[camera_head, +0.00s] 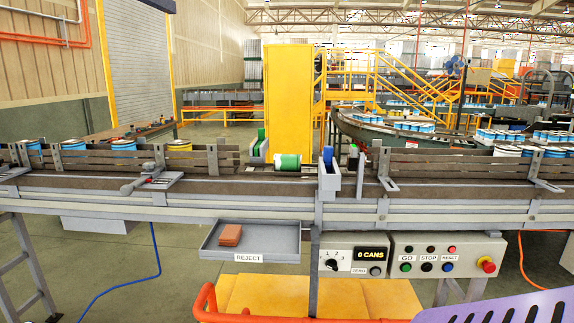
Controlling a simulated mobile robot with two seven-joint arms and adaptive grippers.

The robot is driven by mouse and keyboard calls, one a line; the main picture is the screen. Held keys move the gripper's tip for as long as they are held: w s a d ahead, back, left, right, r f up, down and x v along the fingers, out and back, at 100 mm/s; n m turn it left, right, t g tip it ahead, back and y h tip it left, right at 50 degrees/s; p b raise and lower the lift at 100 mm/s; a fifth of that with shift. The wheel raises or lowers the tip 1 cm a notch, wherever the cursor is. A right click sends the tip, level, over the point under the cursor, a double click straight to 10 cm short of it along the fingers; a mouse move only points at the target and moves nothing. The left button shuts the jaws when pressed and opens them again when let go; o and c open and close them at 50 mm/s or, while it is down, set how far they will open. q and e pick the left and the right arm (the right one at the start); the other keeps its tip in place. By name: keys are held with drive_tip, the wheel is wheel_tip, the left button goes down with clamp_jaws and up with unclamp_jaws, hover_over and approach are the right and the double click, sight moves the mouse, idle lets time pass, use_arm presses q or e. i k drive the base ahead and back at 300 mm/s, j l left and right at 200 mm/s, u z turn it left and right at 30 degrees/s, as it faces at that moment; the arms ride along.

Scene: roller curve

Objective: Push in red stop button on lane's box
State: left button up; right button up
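The control box (463,246) is a light grey box hung under the conveyor's front edge at the right. A red mushroom-shaped button (487,264) on a yellow collar sits at its right end; its depth of travel cannot be told from here. Left of it are small green (406,267), black (427,267) and blue (447,267) buttons with small lamps above and labels GO, STOP and RESET. Neither of my grippers shows in the head view.
The conveyor lane (220,200) crosses the whole view, with cans on it. A reject tray (282,254) and a counter box (340,262) reading 0 CANS hang left of the control box. An orange rail (210,312) and a purple perforated panel (515,310) stand at the bottom.

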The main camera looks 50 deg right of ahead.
sight(489, 267)
drive_tip(key=z, duration=2.65)
